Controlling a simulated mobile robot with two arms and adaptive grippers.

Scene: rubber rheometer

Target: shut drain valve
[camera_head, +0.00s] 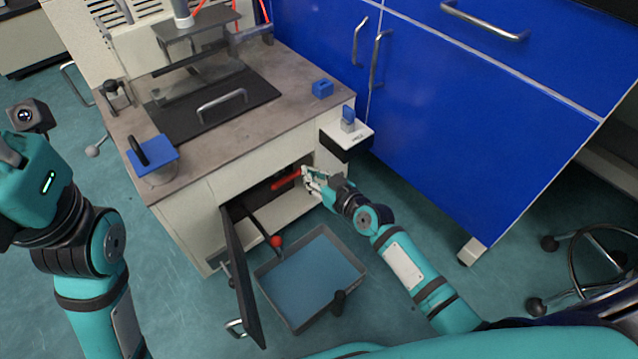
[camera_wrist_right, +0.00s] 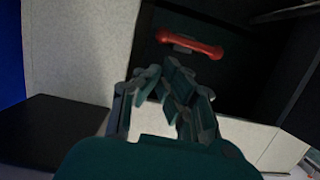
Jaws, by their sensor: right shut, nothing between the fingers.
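The red valve handle (camera_head: 286,180) sits inside the low opening of the machine cabinet. In the right wrist view the red handle (camera_wrist_right: 190,43) lies roughly crosswise on a grey mount, beyond the fingertips. My right gripper (camera_head: 308,178) is at the opening, close to the handle's right end in the head view. Its fingers (camera_wrist_right: 163,76) are closed together with nothing between them, and the handle appears apart from them. My left arm is raised at the left edge; the fingers of its gripper do not show clearly.
A grey tray (camera_head: 261,273) with a blue inside lies on the floor below the opening. The dark cabinet door (camera_head: 241,278) stands open on the left. A black rod with a red ball (camera_head: 277,241) sticks out. Blue cabinets (camera_head: 460,110) stand to the right.

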